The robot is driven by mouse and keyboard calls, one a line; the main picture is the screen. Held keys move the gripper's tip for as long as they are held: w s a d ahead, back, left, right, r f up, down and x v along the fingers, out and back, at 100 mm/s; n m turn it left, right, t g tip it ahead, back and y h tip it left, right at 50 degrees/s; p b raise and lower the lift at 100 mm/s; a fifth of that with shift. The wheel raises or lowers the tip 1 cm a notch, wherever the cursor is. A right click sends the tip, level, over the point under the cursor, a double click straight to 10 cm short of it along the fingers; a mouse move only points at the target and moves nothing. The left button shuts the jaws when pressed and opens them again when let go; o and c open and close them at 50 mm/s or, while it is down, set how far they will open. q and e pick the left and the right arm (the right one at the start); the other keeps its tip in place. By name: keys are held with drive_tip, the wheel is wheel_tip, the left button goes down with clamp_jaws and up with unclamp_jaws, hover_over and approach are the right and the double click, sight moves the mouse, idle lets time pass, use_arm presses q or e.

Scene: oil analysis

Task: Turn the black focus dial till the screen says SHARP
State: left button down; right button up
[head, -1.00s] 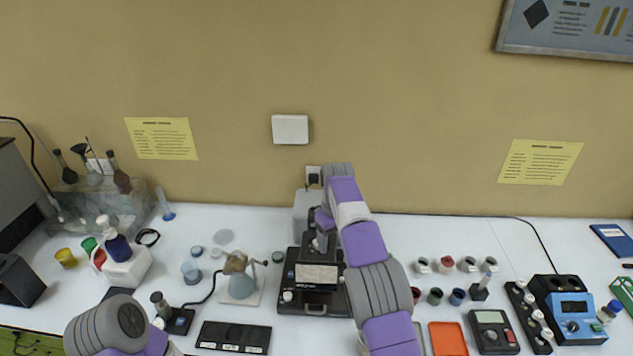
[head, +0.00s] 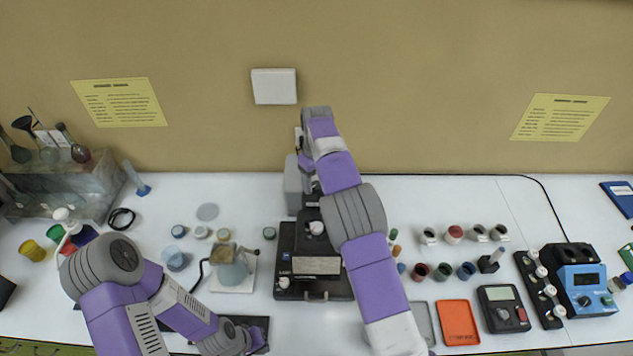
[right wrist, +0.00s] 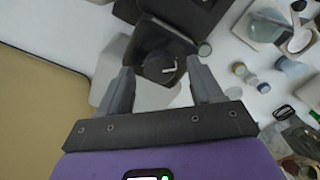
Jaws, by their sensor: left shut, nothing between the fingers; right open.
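The black focus dial (right wrist: 160,67), round with a short white mark, shows in the right wrist view on a black device. In the head view this black device (head: 287,262) stands at the middle of the table, partly behind my right arm. My right gripper (right wrist: 160,72) is open and empty. Its fingers stand on either side of the dial in the picture, with no visible contact. In the head view my right arm hides most of this gripper. My left gripper (head: 256,342) is shut and empty near the front edge. I can read no SHARP on any screen.
A grey box (head: 293,187) stands behind the black device. A flask on a stand (head: 233,272) is to its left. Several small jars, an orange tray (head: 457,322), a meter (head: 503,308) and a blue instrument (head: 587,290) are to the right.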

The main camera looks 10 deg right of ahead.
use_arm(q)
drive_tip(key=shift+w, duration=0.1)
use_arm(e)
drive_tip(key=shift+f, duration=0.7)
drive_tip(key=shift+w, duration=0.1)
drive_tip(key=c, duration=1.1)
use_arm(q)
drive_tip(key=shift+r, duration=0.1)
drive_tip(key=shift+r, duration=0.1)
